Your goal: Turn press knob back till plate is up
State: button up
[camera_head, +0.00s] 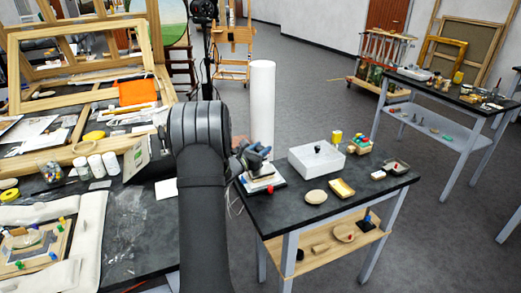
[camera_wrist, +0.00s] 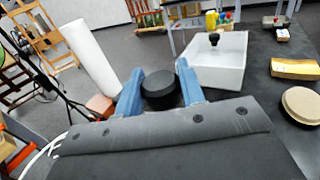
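The press (camera_head: 264,184) stands at the left end of the dark table, with a pale base. My gripper (camera_head: 254,160) is over it and hides its top. In the wrist view, the black round press knob (camera_wrist: 159,92) sits between the blue fingers of my gripper (camera_wrist: 160,84). The fingers lie against both sides of the knob, so the gripper looks shut on it. The plate is hidden under the gripper and wrist, and its height cannot be told.
A white box (camera_head: 312,162) with a black knob stands right of the press. A white cylinder (camera_head: 262,105) rises behind the press. A round tan disc (camera_head: 316,197) and a yellow sponge-like block (camera_head: 341,188) lie at the front. A yellow cup (camera_head: 336,137) is at the back.

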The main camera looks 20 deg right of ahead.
jog(key=shift+c, duration=0.8)
jog(key=shift+r+n+t+y, duration=0.1)
jog(key=shift+n+t+y, duration=2.25)
jog(key=shift+t, duration=0.35)
jog(key=o, duration=1)
jog(key=shift+a, duration=0.1)
jog(key=v, duration=1.7)
jog(key=shift+s, duration=0.2)
